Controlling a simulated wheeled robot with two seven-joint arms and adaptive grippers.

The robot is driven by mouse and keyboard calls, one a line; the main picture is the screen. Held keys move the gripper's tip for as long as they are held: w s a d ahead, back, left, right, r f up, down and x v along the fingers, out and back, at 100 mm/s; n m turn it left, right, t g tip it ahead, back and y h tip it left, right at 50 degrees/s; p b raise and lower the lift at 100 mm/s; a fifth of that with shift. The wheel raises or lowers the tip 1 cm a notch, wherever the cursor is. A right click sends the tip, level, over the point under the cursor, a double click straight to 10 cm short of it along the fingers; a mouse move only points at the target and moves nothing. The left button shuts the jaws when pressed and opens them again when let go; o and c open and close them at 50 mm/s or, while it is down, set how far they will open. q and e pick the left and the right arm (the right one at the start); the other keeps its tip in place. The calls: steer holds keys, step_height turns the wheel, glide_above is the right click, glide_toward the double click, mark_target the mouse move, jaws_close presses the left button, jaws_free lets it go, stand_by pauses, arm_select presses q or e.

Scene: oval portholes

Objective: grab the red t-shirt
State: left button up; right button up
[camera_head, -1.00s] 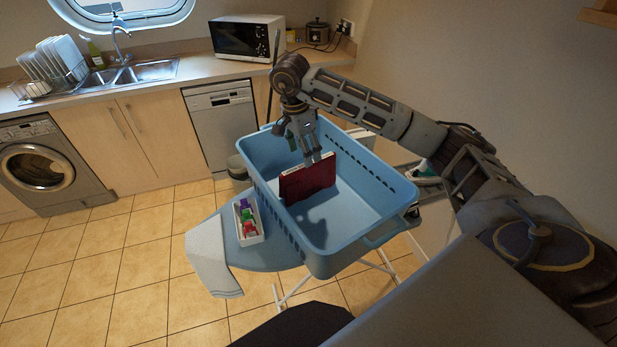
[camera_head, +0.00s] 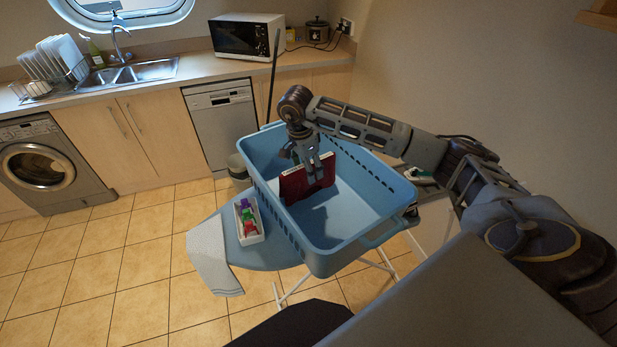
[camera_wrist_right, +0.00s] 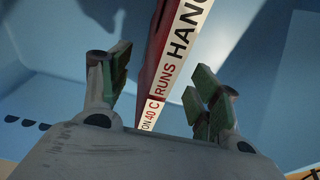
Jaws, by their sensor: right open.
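A dark red, flat, stiff-looking item (camera_head: 293,187) stands upright in the blue laundry basket (camera_head: 318,262). It looks more like a book or a box than a cloth t-shirt; no loose red shirt shows. In the right wrist view its white edge strip (camera_wrist_right: 180,55) carries printed words such as "RUNS" and "HANG". My right gripper (camera_head: 312,180) is open and points down over its top edge. In the right wrist view the strip runs between the green-padded fingers (camera_wrist_right: 165,88), with a gap on each side. My left gripper is not in view.
The basket stands on an ironing board (camera_head: 265,258) with a white tray of coloured items (camera_head: 249,222) and a striped cloth (camera_head: 212,258) on its left. An iron (camera_head: 420,177) is behind the basket's right side. The tiled floor at left (camera_head: 110,265) is clear.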

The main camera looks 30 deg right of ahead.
steer(key=shift+f, duration=0.1)
steer(key=shift+d+f+p, duration=0.2)
steer(key=shift+f+p, duration=0.25)
steer(key=shift+f, duration=0.4)
steer(key=shift+d+f+p, duration=0.15)
steer(key=shift+f+p, duration=0.05)
steer(key=shift+f, duration=0.6)
steer(key=shift+d+f+p, duration=0.1)
steer(key=shift+f+p, duration=0.05)
steer(key=shift+f, duration=0.65)
steer(key=c, duration=1.2)
